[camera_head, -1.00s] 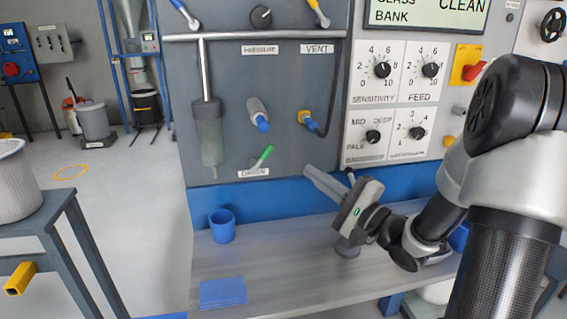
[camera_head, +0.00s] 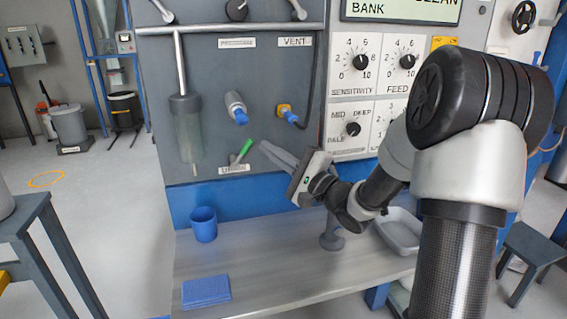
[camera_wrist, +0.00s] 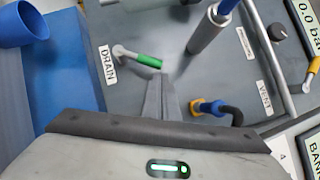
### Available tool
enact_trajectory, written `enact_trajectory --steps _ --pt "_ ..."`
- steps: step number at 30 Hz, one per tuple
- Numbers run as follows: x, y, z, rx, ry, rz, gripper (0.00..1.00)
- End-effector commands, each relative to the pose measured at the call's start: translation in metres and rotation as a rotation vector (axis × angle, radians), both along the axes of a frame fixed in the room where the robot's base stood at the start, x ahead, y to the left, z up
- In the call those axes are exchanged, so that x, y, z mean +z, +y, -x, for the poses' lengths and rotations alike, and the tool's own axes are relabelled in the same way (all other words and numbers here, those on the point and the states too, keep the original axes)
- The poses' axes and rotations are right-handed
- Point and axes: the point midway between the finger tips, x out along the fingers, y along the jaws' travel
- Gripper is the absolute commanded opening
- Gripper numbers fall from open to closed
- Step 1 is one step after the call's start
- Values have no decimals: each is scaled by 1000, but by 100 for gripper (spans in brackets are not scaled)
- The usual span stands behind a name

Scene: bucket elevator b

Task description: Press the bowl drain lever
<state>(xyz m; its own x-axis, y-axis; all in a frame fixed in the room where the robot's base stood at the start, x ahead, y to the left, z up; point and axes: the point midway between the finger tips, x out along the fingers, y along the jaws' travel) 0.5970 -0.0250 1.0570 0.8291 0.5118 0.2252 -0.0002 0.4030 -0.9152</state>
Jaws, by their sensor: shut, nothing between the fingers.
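The bowl drain lever (camera_head: 242,152) has a green grip and sits low on the grey panel, just above a small label. In the wrist view the drain lever (camera_wrist: 146,61) lies beside the label reading DRAIN. My gripper (camera_head: 265,147) is shut and empty, its fingers pointing at the panel just right of the green grip. In the wrist view the tips of my gripper (camera_wrist: 160,77) lie close to the end of the green grip. I cannot tell whether they touch it.
A blue-tipped valve (camera_head: 236,108) and a yellow vent fitting with a hose (camera_head: 287,114) are above the lever. A clear bowl (camera_head: 187,130) hangs to the left. A blue cup (camera_head: 203,225), a blue cloth (camera_head: 206,291) and a grey tray (camera_head: 402,232) are on the bench (camera_head: 265,268).

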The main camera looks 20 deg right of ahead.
Motion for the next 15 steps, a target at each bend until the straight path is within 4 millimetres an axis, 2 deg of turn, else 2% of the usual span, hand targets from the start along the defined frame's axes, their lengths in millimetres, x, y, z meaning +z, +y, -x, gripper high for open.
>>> enact_trajectory --steps 4,15 --pt "2 6 -9 0 0 0 0" --pt "3 6 -11 -1 0 0 0"
